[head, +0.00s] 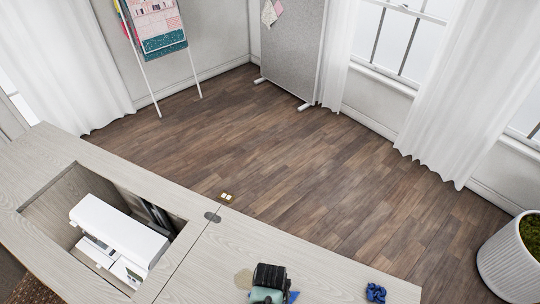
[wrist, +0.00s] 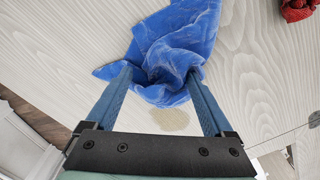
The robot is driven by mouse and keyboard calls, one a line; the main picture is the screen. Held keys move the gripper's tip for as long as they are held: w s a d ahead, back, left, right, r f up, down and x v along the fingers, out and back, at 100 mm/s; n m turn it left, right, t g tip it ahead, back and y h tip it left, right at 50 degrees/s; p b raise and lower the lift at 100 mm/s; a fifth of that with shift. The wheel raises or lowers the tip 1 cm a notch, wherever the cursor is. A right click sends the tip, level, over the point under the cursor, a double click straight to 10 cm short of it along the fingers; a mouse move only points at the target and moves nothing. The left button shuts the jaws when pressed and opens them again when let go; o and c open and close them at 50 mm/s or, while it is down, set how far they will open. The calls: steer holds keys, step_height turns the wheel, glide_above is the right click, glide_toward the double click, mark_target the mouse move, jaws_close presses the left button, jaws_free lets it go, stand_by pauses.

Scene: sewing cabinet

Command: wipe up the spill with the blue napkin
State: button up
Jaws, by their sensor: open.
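The blue napkin (wrist: 178,40) lies crumpled on the pale wood top in the wrist view. Its bunched near part is between the fingertips of my gripper (wrist: 160,70), which is open. Whether the fingers touch the cloth I cannot tell. In the head view my gripper (head: 268,284) is low over the cabinet top at the bottom edge and hides most of the napkin; only a blue corner (head: 293,297) shows. The spill is a beige patch (head: 243,279) just left of my gripper. It also shows between the fingers, nearer than the napkin, in the wrist view (wrist: 170,120).
A dark blue crumpled item (head: 376,292) lies right of my gripper. A red textured item (wrist: 298,10) lies at the wrist view's upper right. Left, an opening in the cabinet holds a white sewing machine (head: 115,232). The top between spill and opening is mostly clear.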

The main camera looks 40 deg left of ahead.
steer(key=shift+o, duration=0.6)
steer(key=shift+f+b, duration=0.95)
steer(key=shift+f, duration=0.2)
jaws_close()
steer(key=shift+r+p, duration=0.65)
steer(key=shift+p, duration=0.9)
